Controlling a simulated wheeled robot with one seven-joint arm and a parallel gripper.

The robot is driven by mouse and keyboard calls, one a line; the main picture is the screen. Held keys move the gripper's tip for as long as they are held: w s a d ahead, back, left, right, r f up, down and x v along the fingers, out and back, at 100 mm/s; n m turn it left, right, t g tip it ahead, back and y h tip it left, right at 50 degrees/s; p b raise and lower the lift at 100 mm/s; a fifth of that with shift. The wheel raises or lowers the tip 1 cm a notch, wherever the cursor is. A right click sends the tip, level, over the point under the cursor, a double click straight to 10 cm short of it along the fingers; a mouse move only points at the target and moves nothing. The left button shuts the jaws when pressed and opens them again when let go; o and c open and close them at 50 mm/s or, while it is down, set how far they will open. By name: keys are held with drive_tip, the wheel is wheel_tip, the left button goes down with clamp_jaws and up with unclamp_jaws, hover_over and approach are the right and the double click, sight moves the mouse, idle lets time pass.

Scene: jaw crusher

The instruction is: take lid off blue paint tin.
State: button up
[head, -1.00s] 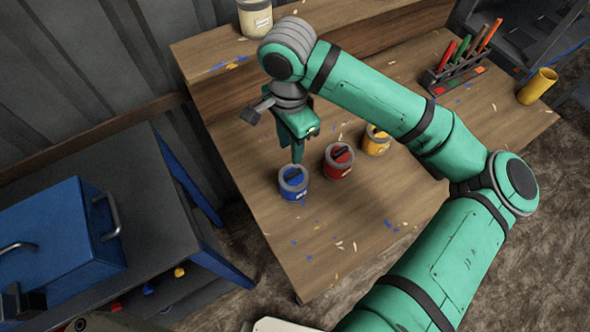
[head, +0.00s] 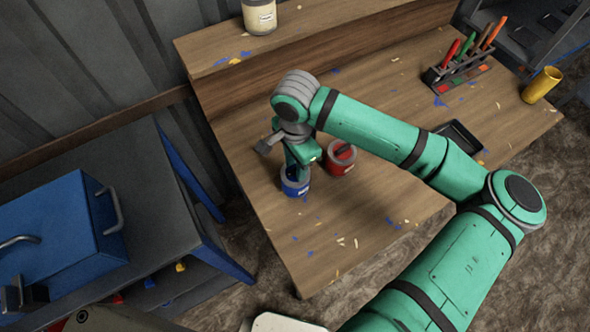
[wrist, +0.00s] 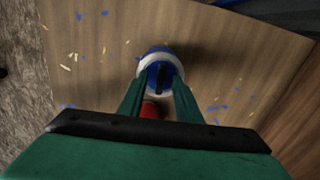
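The blue paint tin (head: 295,188) stands upright on the wooden workbench, near its left edge. My gripper (head: 296,168) points down right over it and covers most of its lid. In the wrist view the tin (wrist: 148,60) shows a pale rim and a blue lid with a dark raised handle (wrist: 158,74). The two fingers of my gripper (wrist: 158,88) are apart, one on each side of the handle. I cannot tell whether they touch it or the lid. The lid appears to be on the tin.
A red tin (head: 341,168) stands close to the right of the blue one. A cream tin (head: 259,17) is on the raised shelf. A tool rack (head: 461,72), a yellow cup (head: 541,86) and a black tray (head: 459,142) are farther right. The front of the bench is clear.

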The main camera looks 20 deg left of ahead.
clamp_jaws()
drive_tip(key=shift+r, duration=0.1)
